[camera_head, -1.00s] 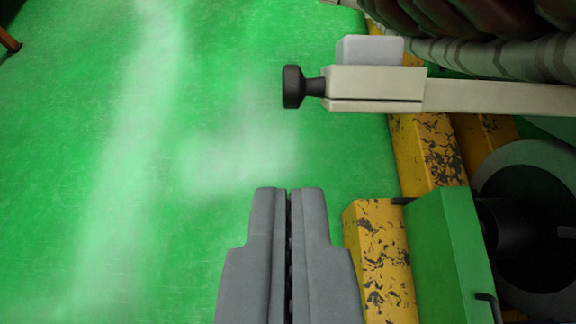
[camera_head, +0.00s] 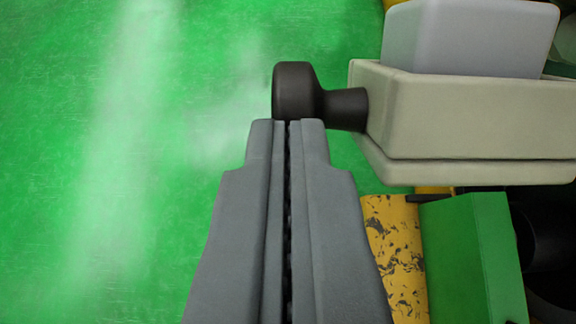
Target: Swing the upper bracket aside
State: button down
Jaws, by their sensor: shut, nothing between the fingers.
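The upper bracket (camera_head: 470,120) is a beige arm at the upper right, with a pale grey block (camera_head: 465,38) on it. A black knob (camera_head: 294,90) on a short stem sticks out from its left end. My gripper (camera_head: 287,123) is shut and empty, pointing up the picture. Its fingertips are right at the lower edge of the knob in the picture. I cannot tell whether they touch it. The far part of the bracket runs out of view at the right.
A worn yellow beam (camera_head: 397,255) and a green block (camera_head: 468,258) stand at the lower right, beside my gripper. A dark round part (camera_head: 548,230) shows at the right edge. The green floor (camera_head: 90,160) at the left is clear.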

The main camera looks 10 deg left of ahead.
dwell(0.4)
jog(key=w+d+f, duration=0.1)
jog(key=w+f, duration=2.2)
jog(key=f, duration=0.1)
jog(key=shift+w+d+f, duration=0.25)
jog(key=shift+w+f, duration=0.05)
jog(key=shift+f, duration=0.05)
